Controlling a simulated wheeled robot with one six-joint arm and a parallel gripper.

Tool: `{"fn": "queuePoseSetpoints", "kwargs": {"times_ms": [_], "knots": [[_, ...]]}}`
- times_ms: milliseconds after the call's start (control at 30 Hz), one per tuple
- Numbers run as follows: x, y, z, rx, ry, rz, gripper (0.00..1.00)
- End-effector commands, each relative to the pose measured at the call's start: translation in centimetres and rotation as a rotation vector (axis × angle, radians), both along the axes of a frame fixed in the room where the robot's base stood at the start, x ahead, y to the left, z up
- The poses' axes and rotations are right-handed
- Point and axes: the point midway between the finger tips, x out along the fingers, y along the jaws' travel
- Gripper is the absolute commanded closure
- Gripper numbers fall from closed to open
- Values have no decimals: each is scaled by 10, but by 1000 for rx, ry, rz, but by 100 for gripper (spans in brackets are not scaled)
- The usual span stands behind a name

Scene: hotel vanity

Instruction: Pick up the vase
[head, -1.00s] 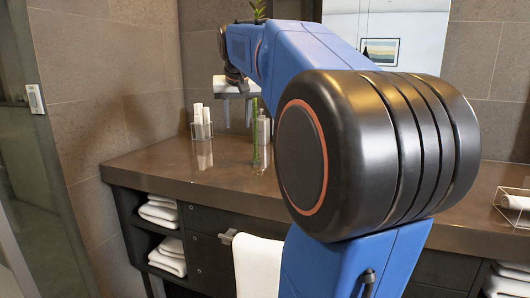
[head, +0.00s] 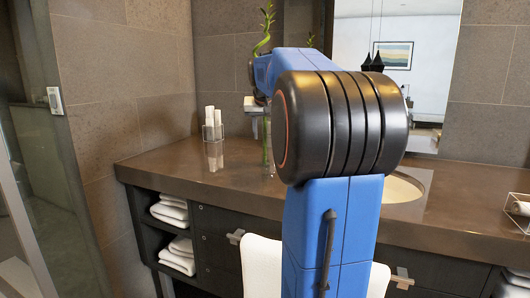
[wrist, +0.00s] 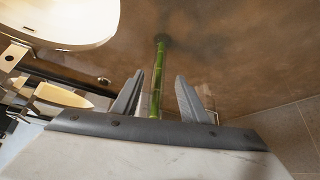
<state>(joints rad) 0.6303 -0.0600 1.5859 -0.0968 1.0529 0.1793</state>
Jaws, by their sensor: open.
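The vase (head: 269,158) is clear glass and hard to make out on the brown counter. A green bamboo stalk (head: 266,32) rises from it, and my arm hides its middle part. My gripper (head: 254,103) is small and partly covered in the head view, at the stalk's left. In the wrist view my gripper (wrist: 159,82) is open, with a grey finger on either side of the green stalk (wrist: 157,72). The fingers look apart from the stalk. The glass is barely visible there, so I cannot tell its exact edges between the fingers.
A clear holder with white bottles (head: 213,126) stands left on the counter (head: 165,165). A sink basin (head: 403,188) lies right, behind my arm. A clear tray (head: 516,207) is far right. Wall and mirror (head: 440,60) stand behind.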

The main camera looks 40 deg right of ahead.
Motion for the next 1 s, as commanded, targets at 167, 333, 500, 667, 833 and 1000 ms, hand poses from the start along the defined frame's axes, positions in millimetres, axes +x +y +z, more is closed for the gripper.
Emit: {"fn": "queuePoseSetpoints", "kwargs": {"times_ms": [167, 333, 500, 667, 833, 1000], "knots": [[5, -5, -11, -1, -1, 0, 60], [8, -9, -17, 1, 1, 0, 60], [16, -19, -33, 1, 1, 0, 60], [24, -27, -50, 1, 1, 0, 60], [26, -29, -54, -1, -1, 0, 60], [26, -29, -53, -1, -1, 0, 74]]}}
